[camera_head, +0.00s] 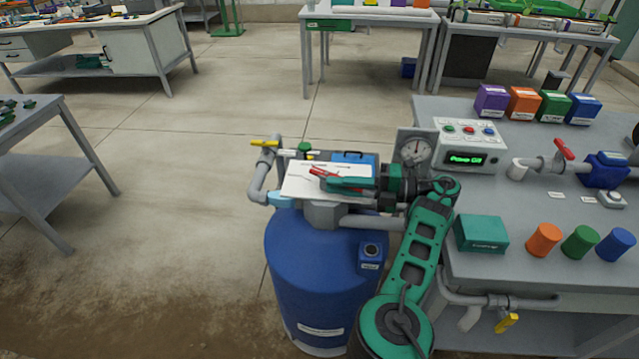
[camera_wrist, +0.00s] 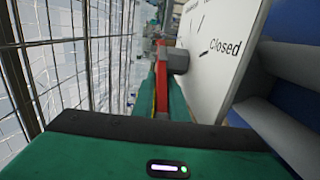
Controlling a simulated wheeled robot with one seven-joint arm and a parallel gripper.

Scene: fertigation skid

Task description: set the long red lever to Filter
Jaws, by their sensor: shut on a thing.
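The long red lever (camera_head: 318,172) is in front of a white dial plate (camera_head: 300,186) on top of the blue tank. In the wrist view the red lever (camera_wrist: 163,80) runs away from me beside the white plate (camera_wrist: 225,50), which shows the word "Closed". My gripper (camera_head: 325,181) is shut on the lever, its green fingers lying along the plate. In the wrist view my gripper (camera_wrist: 162,100) covers part of the lever. The "Filter" mark cannot be read in either view, so I cannot tell which mark the lever points at.
A blue tank (camera_head: 315,265) stands below the plate. A yellow-handled valve (camera_head: 264,143) is to its left and a pressure gauge (camera_head: 416,150) to its right. The grey bench (camera_head: 510,264) at right holds a control box (camera_head: 470,145), coloured blocks and cylinders.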

